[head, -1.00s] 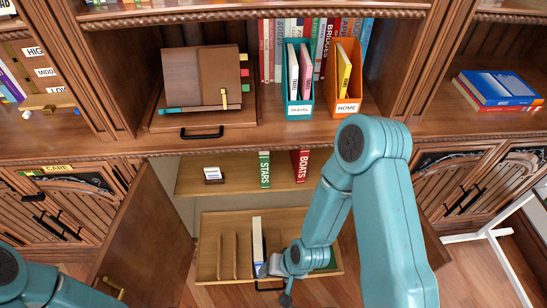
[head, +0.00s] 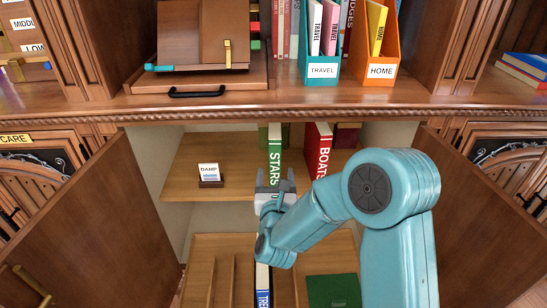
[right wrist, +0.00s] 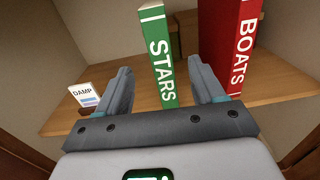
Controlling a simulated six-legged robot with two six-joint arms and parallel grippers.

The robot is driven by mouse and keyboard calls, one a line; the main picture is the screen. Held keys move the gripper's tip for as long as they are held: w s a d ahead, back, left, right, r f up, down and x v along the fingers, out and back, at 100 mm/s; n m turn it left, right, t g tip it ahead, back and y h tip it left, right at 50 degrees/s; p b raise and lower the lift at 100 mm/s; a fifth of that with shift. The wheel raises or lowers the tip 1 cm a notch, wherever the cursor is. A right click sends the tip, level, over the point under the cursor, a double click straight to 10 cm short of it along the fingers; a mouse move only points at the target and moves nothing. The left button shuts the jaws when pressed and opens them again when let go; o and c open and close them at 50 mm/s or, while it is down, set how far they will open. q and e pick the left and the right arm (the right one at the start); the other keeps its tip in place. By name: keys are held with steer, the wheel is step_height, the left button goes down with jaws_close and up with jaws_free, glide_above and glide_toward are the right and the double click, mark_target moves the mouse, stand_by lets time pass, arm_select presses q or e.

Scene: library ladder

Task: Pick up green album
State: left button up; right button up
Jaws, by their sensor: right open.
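A green album (head: 274,154) with STARS on its spine stands upright on the cupboard shelf, and it also shows in the right wrist view (right wrist: 158,60). My right gripper (head: 275,180) is open in front of its lower spine. In the right wrist view the two fingers (right wrist: 160,80) stand left and right of the spine with gaps on both sides; I cannot tell whether the tips reach past its front. A red BOATS album (head: 319,150) stands just right of it, near the right finger in the right wrist view (right wrist: 229,45). My left gripper is out of view.
A small DAMP card (head: 209,172) stands left on the shelf (head: 185,175). Below, a divided drawer (head: 205,243) holds a blue-spined book (head: 263,285) and a flat green piece (head: 333,290). Open cupboard doors (head: 95,225) flank the opening. The countertop edge (head: 120,113) overhangs the shelf.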

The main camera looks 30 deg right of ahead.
mark_target(276, 157)
steer(key=x, duration=0.8)
steer(key=shift+d+b, duration=0.25)
steer(key=shift+b, duration=0.1)
steer(key=shift+b+x, duration=0.5)
steer(key=shift+x, duration=2.2)
steer(key=shift+w+a+r, duration=0.15)
steer(key=shift+w+r, duration=0.05)
jaws_close()
